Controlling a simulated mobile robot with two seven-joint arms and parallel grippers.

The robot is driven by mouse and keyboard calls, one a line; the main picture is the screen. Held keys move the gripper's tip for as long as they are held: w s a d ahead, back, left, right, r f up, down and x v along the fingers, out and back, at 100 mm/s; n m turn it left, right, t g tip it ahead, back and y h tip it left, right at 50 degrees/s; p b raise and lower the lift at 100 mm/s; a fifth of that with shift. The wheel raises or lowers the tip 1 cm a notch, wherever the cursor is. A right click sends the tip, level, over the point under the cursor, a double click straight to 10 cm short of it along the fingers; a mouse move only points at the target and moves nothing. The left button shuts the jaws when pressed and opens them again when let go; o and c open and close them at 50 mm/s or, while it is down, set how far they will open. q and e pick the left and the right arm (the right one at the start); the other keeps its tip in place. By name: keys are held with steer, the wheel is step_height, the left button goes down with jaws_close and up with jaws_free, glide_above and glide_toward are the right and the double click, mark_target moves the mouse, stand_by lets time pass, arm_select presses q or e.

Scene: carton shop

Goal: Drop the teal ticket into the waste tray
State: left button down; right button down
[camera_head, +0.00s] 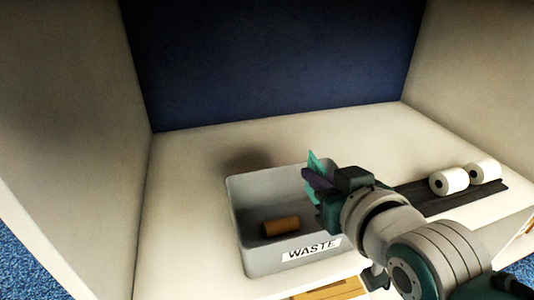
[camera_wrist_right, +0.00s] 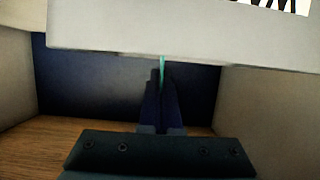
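The teal ticket (camera_head: 315,158) stands up from the fingertips of my right gripper (camera_head: 312,178). In the right wrist view the ticket (camera_wrist_right: 162,70) shows as a thin edge between the two dark fingers (camera_wrist_right: 161,82), which are closed on it. The waste tray (camera_head: 238,205) is a grey open bin with a white WASTE label on its front. The right gripper and ticket are above the tray's right side. Part of the tray is hidden behind the gripper. My left gripper is not in view.
A brown cylinder (camera_head: 281,226) lies inside the tray. Two white rolls (camera_head: 449,181) (camera_head: 484,171) rest on a dark strip (camera_head: 437,197) to the right. Pale walls (camera_head: 70,110) and a dark blue back panel (camera_head: 270,60) enclose the surface. The surface left of the tray is clear.

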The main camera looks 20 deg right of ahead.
mark_target(294, 214)
step_height(294, 214, down, 4)
steer(key=shift+f+b, duration=0.1)
steer(key=shift+b, duration=1.1)
